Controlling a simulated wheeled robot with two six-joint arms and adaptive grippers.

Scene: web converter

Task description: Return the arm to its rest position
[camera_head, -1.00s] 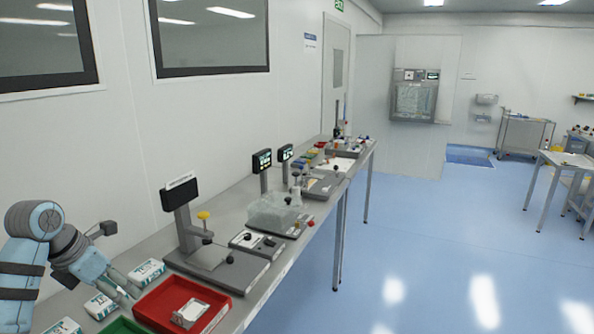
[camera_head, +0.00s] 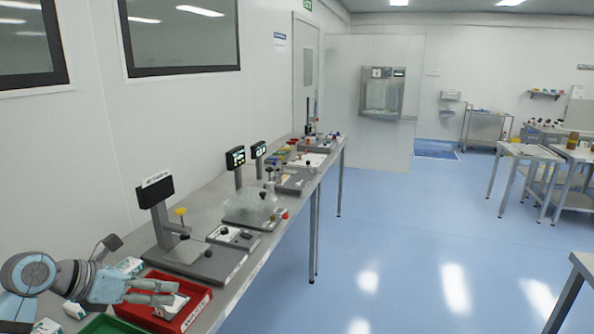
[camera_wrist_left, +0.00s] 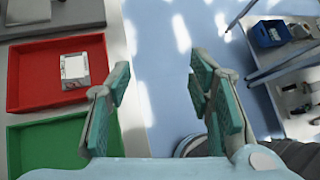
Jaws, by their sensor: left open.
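My left arm comes in at the lower left of the head view. Its gripper (camera_head: 168,292) points right and appears in front of the red tray (camera_head: 200,308). In the left wrist view the two teal fingers of my left gripper (camera_wrist_left: 160,85) are wide apart, with only floor between them. The red tray (camera_wrist_left: 25,80) lies to their left there, with a small white and grey item (camera_wrist_left: 75,70) in it. The green tray (camera_wrist_left: 45,150) is just nearer. My right gripper is not in view.
The bench (camera_head: 228,265) runs along the wall, with a device with a dark display (camera_head: 155,190) and several fixtures behind the trays. White packs (camera_head: 130,265) lie beside my arm. Blue floor (camera_head: 400,240) is open to the right. A blue bin (camera_wrist_left: 268,34) stands on another table.

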